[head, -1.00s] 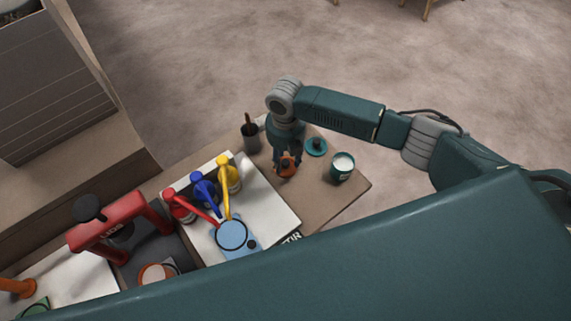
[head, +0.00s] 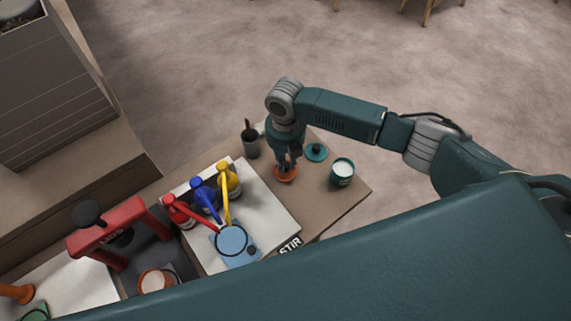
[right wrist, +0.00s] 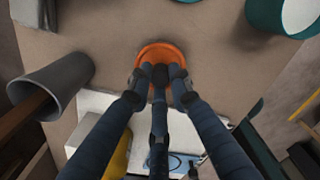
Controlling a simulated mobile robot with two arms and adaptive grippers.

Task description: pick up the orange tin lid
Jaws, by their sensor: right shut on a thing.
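The orange tin lid (head: 286,178) is a round disc at the brown bench top, between the white board and the teal tin. My right gripper (head: 287,166) points down over it with its fingers drawn together. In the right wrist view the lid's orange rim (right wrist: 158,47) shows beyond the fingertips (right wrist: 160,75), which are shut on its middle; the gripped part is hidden. I cannot tell whether the lid still touches the bench. My left gripper is not in view.
A teal lid (head: 316,152) and an open teal tin (head: 342,173) with white contents stand to the right. A grey cup (head: 251,146) with a brush stands to the left. Red, blue and yellow (head: 229,180) pump bottles stand on the white board (head: 272,205).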

